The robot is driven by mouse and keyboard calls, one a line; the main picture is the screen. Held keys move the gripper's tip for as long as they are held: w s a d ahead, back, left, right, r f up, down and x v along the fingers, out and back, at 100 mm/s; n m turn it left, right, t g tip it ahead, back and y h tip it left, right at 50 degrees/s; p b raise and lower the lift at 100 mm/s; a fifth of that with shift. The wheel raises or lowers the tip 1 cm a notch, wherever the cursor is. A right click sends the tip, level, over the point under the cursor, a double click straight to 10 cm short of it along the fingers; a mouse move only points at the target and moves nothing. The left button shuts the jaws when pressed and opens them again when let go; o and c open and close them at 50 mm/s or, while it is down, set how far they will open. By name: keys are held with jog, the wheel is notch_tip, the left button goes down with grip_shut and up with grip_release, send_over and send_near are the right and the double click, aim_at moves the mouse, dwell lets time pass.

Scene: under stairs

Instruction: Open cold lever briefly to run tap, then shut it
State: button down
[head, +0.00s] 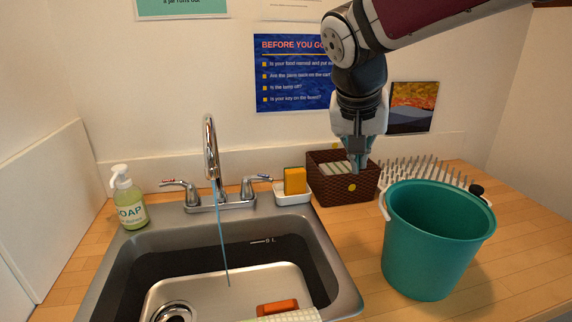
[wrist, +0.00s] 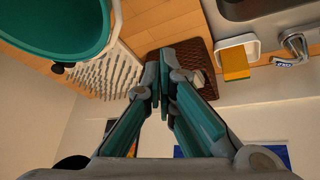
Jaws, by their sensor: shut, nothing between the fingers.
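The chrome tap (head: 210,150) stands behind the sink, and a thin blue stream of water (head: 222,240) runs from its spout into the basin. The left lever (head: 180,187) has a red mark. The right lever (head: 250,187), the cold one, points out to the right; in the wrist view its end (wrist: 295,45) shows a blue mark. My gripper (head: 358,165) is shut and empty, pointing down over the brown basket, to the right of the cold lever and apart from it. Its closed fingers also show in the wrist view (wrist: 162,75).
The brown basket (head: 325,190) and a white dish (head: 290,195) with a yellow sponge (head: 295,180) stand right of the tap. A drying rack (head: 425,172) and teal bucket (head: 430,250) are further right. A soap bottle (head: 130,205) stands left. An orange block (head: 278,307) lies in the sink.

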jog(key=w+a+f+t, duration=0.2)
jog(key=w+a, duration=0.5)
jog(key=a, duration=0.3)
jog(key=w+a+f+t, duration=0.1)
jog(key=w+a, duration=0.6)
jog(key=a, duration=0.2)
jog(key=x, duration=0.6)
jog(key=a+p+x, duration=0.1)
jog(key=x, duration=0.3)
jog(key=shift+f, duration=0.15)
jog(key=s, duration=0.3)
jog(key=shift+s+a+f, duration=0.25)
jog(key=shift+f, duration=0.05)
jog(key=shift+s, duration=0.1)
